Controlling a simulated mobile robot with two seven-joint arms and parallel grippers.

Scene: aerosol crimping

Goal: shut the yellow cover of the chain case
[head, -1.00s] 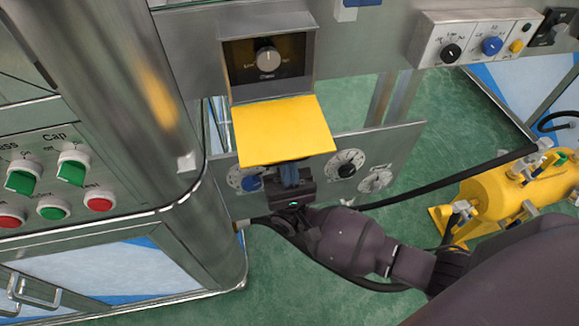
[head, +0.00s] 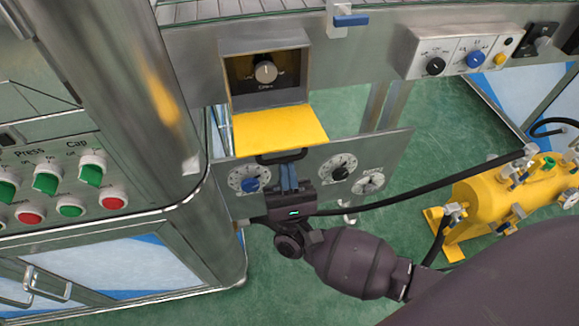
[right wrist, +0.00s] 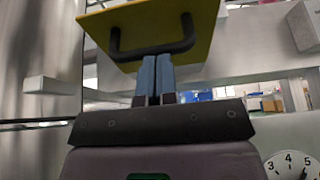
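The chain case (head: 297,59) is a grey box with a dial (head: 265,71) showing inside. Its yellow cover (head: 275,127) is open, sticking out from the box's lower edge towards me. The cover's black handle (head: 283,156) shows at its front edge; the handle also shows on the cover's underside in the right wrist view (right wrist: 150,50). My right gripper (head: 288,166) is below the cover, its blue fingers pointing up at the handle. In the right wrist view the fingers (right wrist: 156,60) are together with nothing visible between them. I cannot tell whether they touch the handle. My left gripper is not in view.
A grey panel with several dials (head: 340,167) stands behind my right gripper. A steel column (head: 130,90) and a switch panel (head: 60,180) are on the left. A yellow tank (head: 500,200) with a black hose is on the right. A control box (head: 455,55) is at upper right.

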